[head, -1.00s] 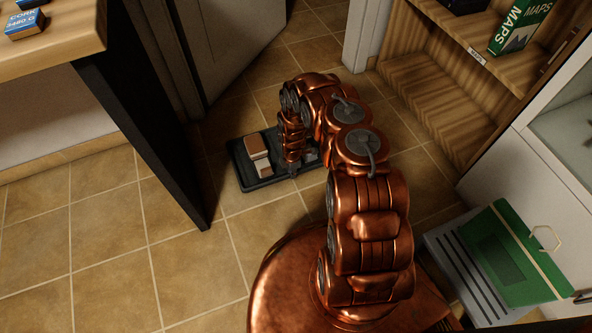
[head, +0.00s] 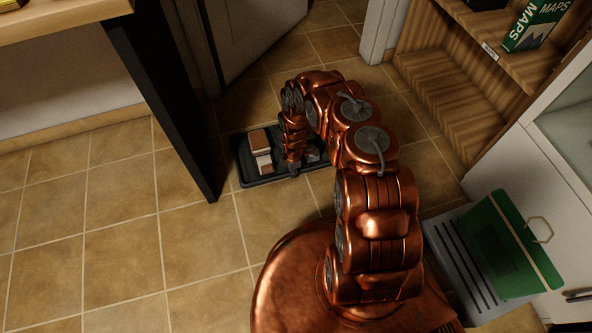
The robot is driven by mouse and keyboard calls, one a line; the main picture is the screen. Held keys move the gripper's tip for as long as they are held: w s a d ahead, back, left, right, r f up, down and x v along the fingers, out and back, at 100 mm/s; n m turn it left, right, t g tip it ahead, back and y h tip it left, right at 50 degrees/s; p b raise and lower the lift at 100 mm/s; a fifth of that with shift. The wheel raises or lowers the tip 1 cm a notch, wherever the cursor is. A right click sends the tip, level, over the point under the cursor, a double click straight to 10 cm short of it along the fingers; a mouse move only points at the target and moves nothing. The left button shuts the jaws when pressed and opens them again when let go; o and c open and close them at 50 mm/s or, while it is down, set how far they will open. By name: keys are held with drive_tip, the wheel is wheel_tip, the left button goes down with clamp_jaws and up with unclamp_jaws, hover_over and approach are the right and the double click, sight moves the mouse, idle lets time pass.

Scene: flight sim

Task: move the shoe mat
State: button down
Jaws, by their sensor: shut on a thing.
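The shoe mat (head: 252,180) is a dark, shallow tray with a raised rim, lying on the tiled floor. Small brown and white items (head: 260,150) sit in its left part, and something grey shows in its right part. My gripper (head: 293,171) points down at the mat's near rim and is shut on it. The fingertips are small here, and my arm hides much of the mat's right and far side.
A counter with a dark side panel (head: 165,95) stands close left of the mat. A door (head: 235,40) is behind. Wooden shelves (head: 440,95) and a white cabinet (head: 535,165) are at right. A green folder (head: 505,245) lies near my base. Floor at front left is clear.

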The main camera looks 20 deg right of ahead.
drive_tip(key=shift+s+a, duration=0.25)
drive_tip(key=c, duration=1.1)
unclamp_jaws()
drive_tip(key=shift+c, duration=0.2)
wheel_tip(320, 180, up, 12)
idle(0.5)
